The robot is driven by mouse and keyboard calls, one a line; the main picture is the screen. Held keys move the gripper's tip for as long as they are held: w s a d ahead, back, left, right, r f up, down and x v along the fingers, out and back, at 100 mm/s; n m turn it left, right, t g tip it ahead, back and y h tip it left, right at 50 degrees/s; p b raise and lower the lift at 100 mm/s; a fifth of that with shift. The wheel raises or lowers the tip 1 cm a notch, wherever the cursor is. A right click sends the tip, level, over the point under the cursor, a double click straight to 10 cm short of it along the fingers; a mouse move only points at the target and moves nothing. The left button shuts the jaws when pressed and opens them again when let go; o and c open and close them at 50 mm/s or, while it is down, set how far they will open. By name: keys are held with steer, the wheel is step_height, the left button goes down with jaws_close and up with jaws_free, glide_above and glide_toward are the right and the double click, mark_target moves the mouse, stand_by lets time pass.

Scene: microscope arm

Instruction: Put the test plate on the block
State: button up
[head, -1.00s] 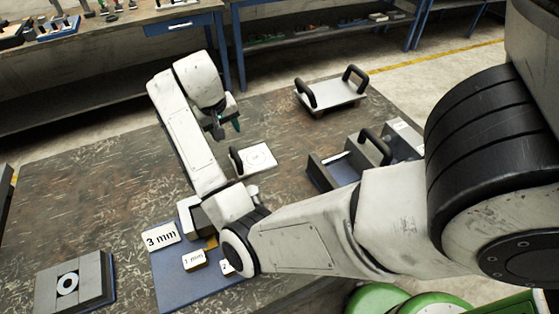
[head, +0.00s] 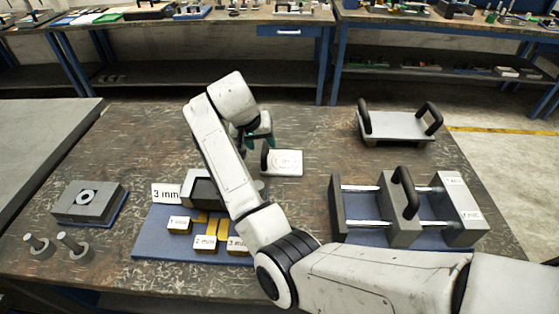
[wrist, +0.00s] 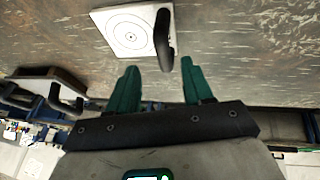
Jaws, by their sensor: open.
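A white square plate with printed circles (head: 287,163) and an upright black handle (head: 265,157) lies flat on the table, matching the test plate. In the wrist view the plate (wrist: 122,30) is beyond my fingertips, its handle (wrist: 163,40) near the gap between them. My gripper (head: 256,143) is open and empty, above the table close to the plate's handle end. A grey block (head: 196,190) stands on a blue mat, partly hidden by my arm. Another grey block with a white ring (head: 87,199) sits at the left. I cannot tell which is the task's block.
The blue mat (head: 150,248) holds a 3 mm sign (head: 167,194) and several small labelled gold blocks. A grey fixture with rods and a handle (head: 405,208) stands right. A two-handled plate (head: 398,126) is at back right. Two pegs stand front left. The table's back left is clear.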

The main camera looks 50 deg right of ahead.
mark_target(263, 151)
steer(key=shift+a+p+x, duration=0.15)
steer(key=shift+x, duration=1.5)
steer(key=shift+a+p+x, duration=0.15)
steer(key=shift+a+x, duration=0.05)
steer(key=shift+x, duration=1.45)
steer(key=shift+f, duration=0.15)
steer(key=shift+c, duration=0.4)
jaws_close()
